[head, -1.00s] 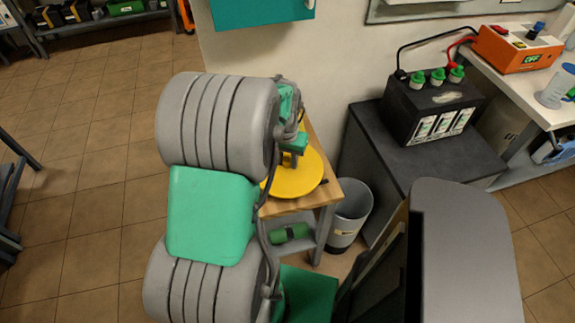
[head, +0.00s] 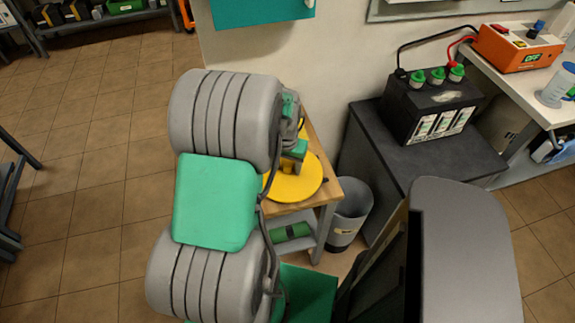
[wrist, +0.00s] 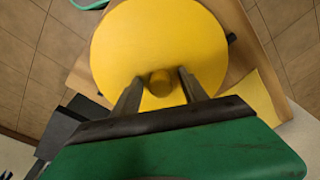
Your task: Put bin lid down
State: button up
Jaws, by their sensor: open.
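The yellow round bin lid (head: 297,181) lies flat on a small wooden-topped table (head: 352,190), partly hidden behind my arm in the head view. In the wrist view the lid (wrist: 165,45) fills the upper middle, with a short round knob (wrist: 160,82) near its lower part. My gripper (wrist: 157,77) is open, with one finger on each side of the knob and a gap visible on both sides. In the head view my arm mostly hides the gripper. The grey bin (head: 350,215) stands on the floor right of the table and is open at the top.
A green cylinder-like item (head: 292,232) lies on the table's lower shelf. A dark cabinet (head: 385,145) carrying a black battery (head: 432,108) stands right of the bin.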

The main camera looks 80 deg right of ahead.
aim_at(286, 176)
notch_tip(286, 176, up, 12)
jog(key=a, duration=0.1)
jog(key=w+a+r+n+t, duration=0.15)
jog(key=w+a+n, duration=0.25)
jog(key=w+a, duration=0.45)
jog(key=w+a+r+n, duration=0.35)
jog(key=w+a, duration=0.25)
jog(key=w, duration=0.6)
jog(key=w+a+n, duration=0.1)
jog(key=a+n, duration=0.2)
jog(key=a, duration=0.5)
jog(key=w+a+n+t+y, duration=0.1)
jog(key=a+n, duration=0.3)
jog(key=a, duration=0.5)
jog(key=w+a+n, duration=0.2)
jog(key=a+n, duration=0.2)
jog(key=a, duration=0.5)
jog(key=shift+w+r+t, duration=0.3)
jog(key=shift+w+t, duration=0.05)
jog(key=shift+w, duration=0.05)
